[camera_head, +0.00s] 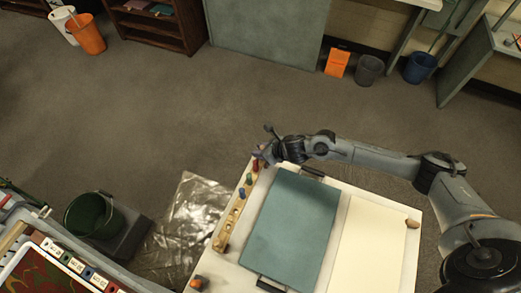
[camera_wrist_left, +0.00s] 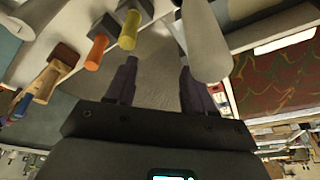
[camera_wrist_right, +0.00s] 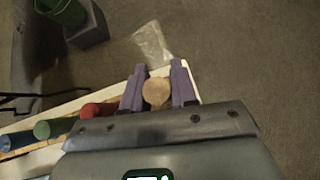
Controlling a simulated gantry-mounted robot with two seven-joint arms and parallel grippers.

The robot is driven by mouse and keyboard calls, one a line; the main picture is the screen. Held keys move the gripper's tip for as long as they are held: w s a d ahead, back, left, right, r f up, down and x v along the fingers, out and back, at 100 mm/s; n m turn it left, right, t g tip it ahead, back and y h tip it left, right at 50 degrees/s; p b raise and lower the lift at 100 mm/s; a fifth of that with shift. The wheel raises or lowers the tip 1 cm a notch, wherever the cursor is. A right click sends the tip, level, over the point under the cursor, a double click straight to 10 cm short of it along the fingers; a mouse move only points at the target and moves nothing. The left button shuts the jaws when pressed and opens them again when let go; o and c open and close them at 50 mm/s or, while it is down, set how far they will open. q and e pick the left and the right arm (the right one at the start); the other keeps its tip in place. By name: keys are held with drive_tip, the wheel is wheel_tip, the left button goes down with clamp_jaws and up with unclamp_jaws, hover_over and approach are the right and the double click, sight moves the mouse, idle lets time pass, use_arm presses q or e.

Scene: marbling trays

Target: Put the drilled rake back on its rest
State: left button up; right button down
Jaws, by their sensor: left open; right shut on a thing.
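My right gripper (camera_head: 262,155) is at the far left corner of the white table in the head view. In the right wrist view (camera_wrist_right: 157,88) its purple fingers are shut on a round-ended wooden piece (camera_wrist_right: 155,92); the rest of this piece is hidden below. I cannot tell whether it is the drilled rake. A wooden rack with holes (camera_head: 226,232) runs along the table's left edge, with coloured pieces at its far end. My left gripper (camera_wrist_left: 158,80) is open and empty in the left wrist view; it does not show in the head view. I cannot make out the rake's rest.
A teal panel with black handles (camera_head: 290,228) and a cream sheet (camera_head: 365,245) lie on the table. A green bucket (camera_head: 92,215) stands left, beside shiny plastic sheeting (camera_head: 195,215). A red marbled tray (camera_wrist_left: 275,85), a yellow cylinder (camera_wrist_left: 130,30) and an orange cylinder (camera_wrist_left: 96,52) are near my left gripper.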

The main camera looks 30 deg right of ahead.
drive_tip(key=c, duration=0.8)
unclamp_jaws()
